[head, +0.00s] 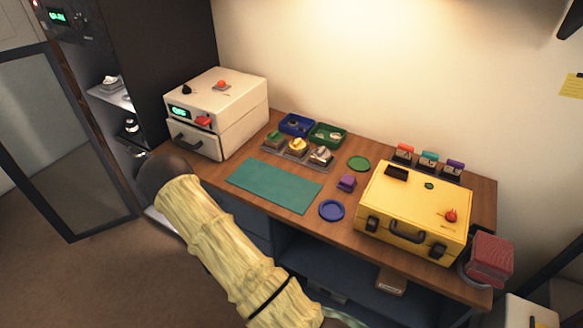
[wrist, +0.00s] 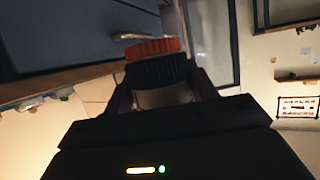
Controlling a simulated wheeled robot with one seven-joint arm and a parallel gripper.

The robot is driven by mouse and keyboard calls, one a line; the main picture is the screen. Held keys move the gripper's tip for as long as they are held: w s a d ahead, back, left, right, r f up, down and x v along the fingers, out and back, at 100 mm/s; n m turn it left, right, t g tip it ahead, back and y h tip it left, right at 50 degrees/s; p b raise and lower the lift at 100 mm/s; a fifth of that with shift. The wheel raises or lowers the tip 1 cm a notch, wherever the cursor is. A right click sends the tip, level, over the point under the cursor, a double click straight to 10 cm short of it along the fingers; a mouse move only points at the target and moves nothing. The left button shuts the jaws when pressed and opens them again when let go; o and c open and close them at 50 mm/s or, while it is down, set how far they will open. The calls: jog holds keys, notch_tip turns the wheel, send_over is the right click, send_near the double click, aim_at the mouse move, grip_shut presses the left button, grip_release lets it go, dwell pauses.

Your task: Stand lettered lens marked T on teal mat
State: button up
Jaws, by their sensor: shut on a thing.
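The teal mat (head: 273,185) lies flat on the wooden workbench in the head view, left of centre, and its visible surface is bare. In the wrist view my gripper (wrist: 158,72) is shut on a round ribbed lens (wrist: 156,70), black with an orange-red ribbed ring at its far end. No letter can be read on it, so I cannot tell whether it is marked T. The gripper and the held lens do not show in the head view, where my sleeved arm crosses the front.
A yellow case (head: 415,218) stands on the bench at right, a white box (head: 235,95) at back left. A purple block (head: 346,183), blue disc (head: 331,210) and green disc (head: 358,163) lie between mat and case. A blue tray (head: 296,124) and green tray (head: 327,136) stand behind.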

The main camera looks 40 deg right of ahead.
jog(key=shift+s+d, duration=0.2)
jog(key=shift+s, duration=0.1)
